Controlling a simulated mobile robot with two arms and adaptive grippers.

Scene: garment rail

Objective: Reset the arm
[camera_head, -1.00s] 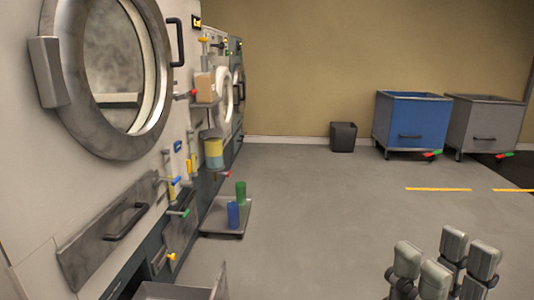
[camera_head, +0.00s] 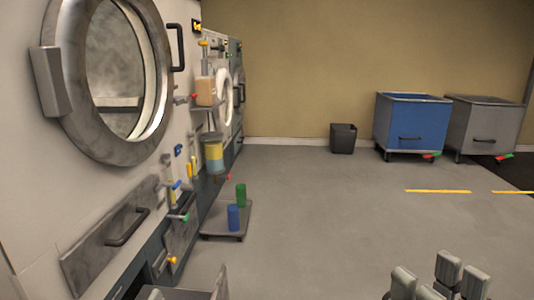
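My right gripper (camera_head: 437,282) shows at the bottom right edge of the head view. Only its grey fingertips are in the picture, pointing up. They stand apart with a gap between them, and I see nothing held there. The rest of this gripper and its arm is cut off by the lower edge. My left gripper is not in view.
A machine front with a round door (camera_head: 108,82) fills the left side. A low trolley (camera_head: 227,222) holds a blue and a green cylinder. A dark bin (camera_head: 343,138), blue cart (camera_head: 412,122) and grey cart (camera_head: 484,126) stand far back. The middle floor is clear.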

